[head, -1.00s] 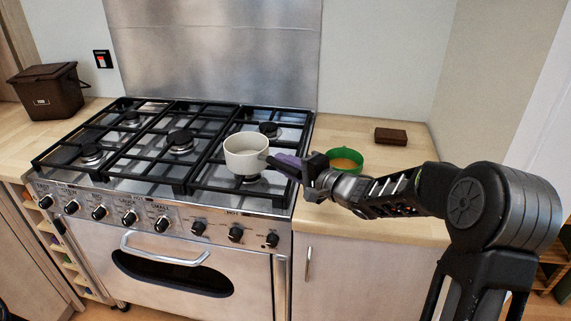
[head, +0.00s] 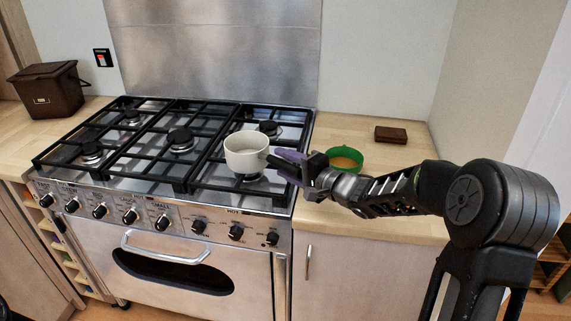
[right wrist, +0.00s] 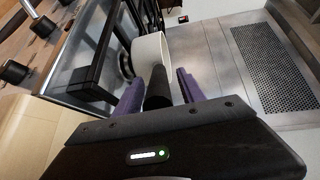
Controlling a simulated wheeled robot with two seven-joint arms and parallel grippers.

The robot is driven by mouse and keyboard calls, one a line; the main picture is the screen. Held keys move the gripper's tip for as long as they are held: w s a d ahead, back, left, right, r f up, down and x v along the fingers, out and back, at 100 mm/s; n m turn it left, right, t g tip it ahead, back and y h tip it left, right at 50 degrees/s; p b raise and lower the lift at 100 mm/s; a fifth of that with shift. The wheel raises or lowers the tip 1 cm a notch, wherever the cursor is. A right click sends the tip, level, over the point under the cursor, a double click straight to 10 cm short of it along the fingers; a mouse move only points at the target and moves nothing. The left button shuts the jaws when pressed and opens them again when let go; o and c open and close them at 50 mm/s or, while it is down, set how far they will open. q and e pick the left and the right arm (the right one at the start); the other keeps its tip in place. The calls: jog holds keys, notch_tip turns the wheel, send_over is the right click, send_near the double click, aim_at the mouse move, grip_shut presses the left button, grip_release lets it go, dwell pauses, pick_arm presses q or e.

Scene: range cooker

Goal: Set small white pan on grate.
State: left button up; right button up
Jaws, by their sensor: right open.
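The small white pan (head: 246,152) is upright over the front right burner and looks to be resting on the right-hand grate (head: 205,182). Its dark handle points right, toward my right gripper (head: 282,164). In the right wrist view the pan (right wrist: 150,52) is beyond the fingers. Its black handle (right wrist: 158,88) lies between the purple fingers of my right gripper (right wrist: 160,92), with gaps at both sides. The right gripper is open around the handle. The pan's underside contact is hard to see. My left gripper is not in view.
A green bowl (head: 345,159) with orange contents stands on the right counter, close behind my right gripper. A brown block (head: 391,135) lies farther back. A brown bin (head: 52,92) stands on the left counter. The left and middle grates are empty.

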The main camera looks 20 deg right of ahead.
jog(key=shift+f, duration=0.1)
jog(key=v, duration=0.8)
jog(key=shift+w, duration=0.1)
dwell(0.4)
